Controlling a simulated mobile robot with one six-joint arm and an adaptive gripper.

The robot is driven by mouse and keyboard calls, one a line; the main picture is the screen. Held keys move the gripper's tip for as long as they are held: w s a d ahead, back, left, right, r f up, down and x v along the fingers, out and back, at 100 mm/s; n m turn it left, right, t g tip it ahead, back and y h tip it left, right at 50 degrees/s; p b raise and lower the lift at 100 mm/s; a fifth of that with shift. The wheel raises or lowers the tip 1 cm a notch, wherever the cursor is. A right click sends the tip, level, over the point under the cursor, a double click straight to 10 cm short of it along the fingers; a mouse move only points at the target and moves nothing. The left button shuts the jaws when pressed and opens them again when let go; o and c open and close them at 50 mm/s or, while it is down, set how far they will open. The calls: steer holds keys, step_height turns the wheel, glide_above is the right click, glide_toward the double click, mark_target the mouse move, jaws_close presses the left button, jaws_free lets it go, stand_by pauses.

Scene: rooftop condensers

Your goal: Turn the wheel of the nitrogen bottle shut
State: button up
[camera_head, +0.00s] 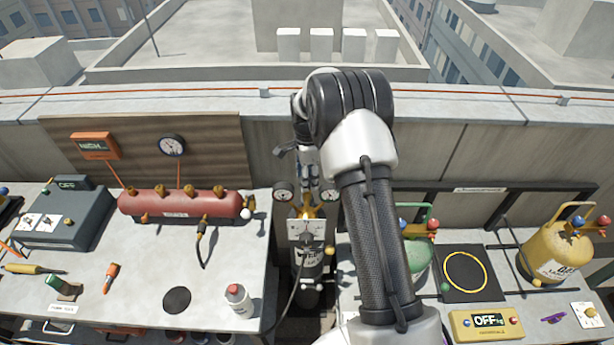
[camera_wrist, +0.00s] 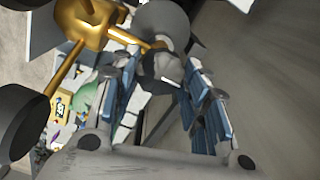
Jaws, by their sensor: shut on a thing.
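The nitrogen bottle (camera_head: 312,262) stands upright in the gap between two benches in the head view, with a white panel, brass fittings and two round gauges at its top. My gripper (camera_head: 310,192) reaches down to the valve from above. In the wrist view the brass valve body (camera_wrist: 88,22) is at the upper left. A grey rounded part, which I take as the wheel (camera_wrist: 161,68), sits between the fingertips of my gripper (camera_wrist: 165,78). The fingers are closed on it and partly cover it. The wheel cannot be made out clearly in the head view.
A red manifold (camera_head: 180,205) and a white bottle (camera_head: 238,299) are on the left bench. A yellow cylinder (camera_head: 553,254), a green cylinder (camera_head: 417,256) and a scale showing OFF (camera_head: 487,323) are on the right. A black hose (camera_head: 290,300) hangs beside the nitrogen bottle. A parapet runs behind.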

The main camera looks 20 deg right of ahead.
stand_by(0.4)
steer(key=o, duration=1)
steer(key=shift+o, duration=0.2)
step_height(320, 180, up, 12)
steer(key=shift+r, duration=0.15)
